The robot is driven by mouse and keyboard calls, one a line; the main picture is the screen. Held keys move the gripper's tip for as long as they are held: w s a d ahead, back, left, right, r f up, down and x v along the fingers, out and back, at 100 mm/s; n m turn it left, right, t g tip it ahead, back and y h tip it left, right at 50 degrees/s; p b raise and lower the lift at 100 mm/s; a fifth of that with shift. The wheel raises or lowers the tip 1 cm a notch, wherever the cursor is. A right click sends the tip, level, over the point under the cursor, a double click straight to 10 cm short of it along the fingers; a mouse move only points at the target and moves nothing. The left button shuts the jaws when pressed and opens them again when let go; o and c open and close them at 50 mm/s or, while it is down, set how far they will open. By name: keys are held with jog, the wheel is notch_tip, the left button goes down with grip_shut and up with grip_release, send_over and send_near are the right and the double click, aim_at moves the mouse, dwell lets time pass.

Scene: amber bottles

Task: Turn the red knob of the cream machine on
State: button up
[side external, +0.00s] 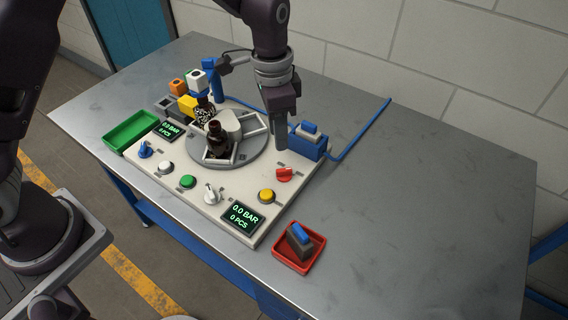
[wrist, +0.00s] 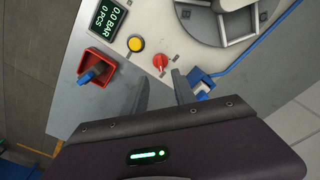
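The red knob (side external: 284,174) sits on the right part of the cream machine's panel (side external: 240,183), behind the yellow button. In the wrist view the red knob (wrist: 160,62) shows just past the fingertips, roughly in line with the gap between them. My gripper (side external: 281,146) points down above the panel's right edge, behind the knob and apart from it. In the wrist view my gripper (wrist: 160,80) has its two fingers spread, with nothing between them.
A blue block (side external: 309,144) with a blue hose (side external: 362,130) stands right of my gripper. A turntable (side external: 249,157) holds amber bottles (side external: 217,138). A yellow button (side external: 267,195), white knob (side external: 212,194) and dark display (side external: 242,216) are nearby. A red tray (side external: 281,259) lies in front. The right tabletop is clear.

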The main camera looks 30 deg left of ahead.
aim_at(284, 169)
jog(key=shift+m, duration=0.4)
jog(key=f, duration=0.7)
jog(key=d+f, duration=0.1)
jog(key=f, duration=0.3)
jog(key=shift+w, duration=0.35)
grip_shut()
